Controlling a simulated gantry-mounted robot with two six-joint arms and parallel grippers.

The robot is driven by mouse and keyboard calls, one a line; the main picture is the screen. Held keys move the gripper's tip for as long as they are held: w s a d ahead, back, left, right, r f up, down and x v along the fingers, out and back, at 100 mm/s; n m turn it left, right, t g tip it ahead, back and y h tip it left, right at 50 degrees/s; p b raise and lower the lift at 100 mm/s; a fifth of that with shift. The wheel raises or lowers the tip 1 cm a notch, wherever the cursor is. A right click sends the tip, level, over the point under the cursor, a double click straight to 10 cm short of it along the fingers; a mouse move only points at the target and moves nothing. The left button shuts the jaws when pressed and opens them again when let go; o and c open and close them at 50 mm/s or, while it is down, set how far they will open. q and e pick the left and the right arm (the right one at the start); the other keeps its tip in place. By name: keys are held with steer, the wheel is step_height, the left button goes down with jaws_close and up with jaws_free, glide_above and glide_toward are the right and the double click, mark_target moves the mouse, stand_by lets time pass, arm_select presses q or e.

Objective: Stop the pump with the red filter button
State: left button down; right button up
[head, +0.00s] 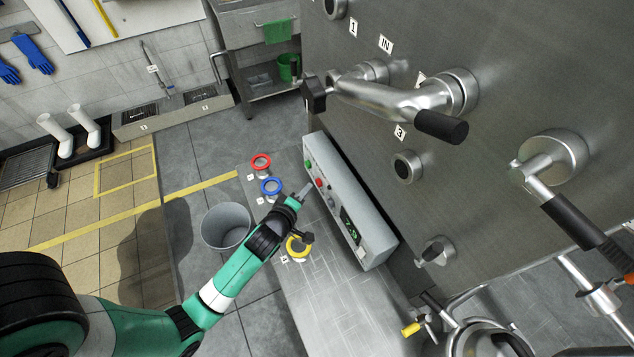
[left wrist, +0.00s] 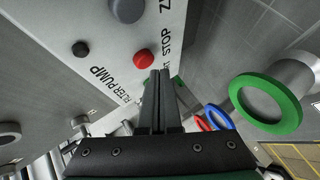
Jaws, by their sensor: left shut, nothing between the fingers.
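The grey control box (head: 345,205) stands beside the large steel machine, with a green button, a red button (head: 319,182) and a lit display on its face. In the left wrist view the round red button (left wrist: 143,57) sits beside the words "STOP" and "FILTER PUMP". My left gripper (head: 305,191) is shut and empty, its tips just in front of the panel near the red button. In the left wrist view the closed fingertips (left wrist: 160,74) lie just below and right of the red button. I cannot tell whether they touch it. My right gripper is not in view.
Red (head: 261,161), blue (head: 271,186) and yellow (head: 299,246) rings stand on the steel bench (head: 335,310) near my left arm. A grey bucket (head: 226,226) is on the floor. A black button (left wrist: 80,48) and grey knob (left wrist: 128,8) are near the red button.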

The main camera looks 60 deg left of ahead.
arm_select(q)
steer(key=shift+s, duration=0.15)
steer(key=shift+s+a+p, duration=0.15)
steer(key=shift+s+p, duration=0.9)
steer(key=shift+s, duration=1.35)
